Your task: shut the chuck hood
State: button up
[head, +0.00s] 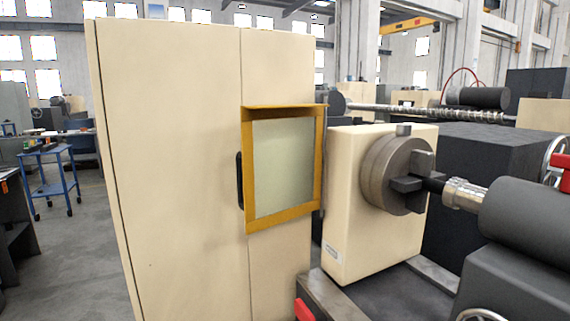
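The chuck hood (249,170) is a yellow-orange frame around a pale see-through pane, seen in the head view left of centre. It stands upright to the left of the headstock, swung away from the chuck, so it is open. The round grey chuck (393,173) with its dark jaws is uncovered on the front of the cream headstock (345,240). A black upright handle (239,180) shows at the hood's left edge; I cannot tell whether it belongs to the hood or the cabinet behind. My gripper is not in view.
A tall cream cabinet (170,170) fills the left middle, close behind the hood. A dark tailstock (530,215) with a silver tip faces the chuck at the right. A red part (303,310) shows at the bottom edge. A blue trolley (47,180) stands on open floor far left.

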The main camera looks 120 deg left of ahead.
aim_at(245, 170)
jog(key=k, duration=1.85)
jog(key=u, duration=2.4)
jog(key=i, duration=0.5)
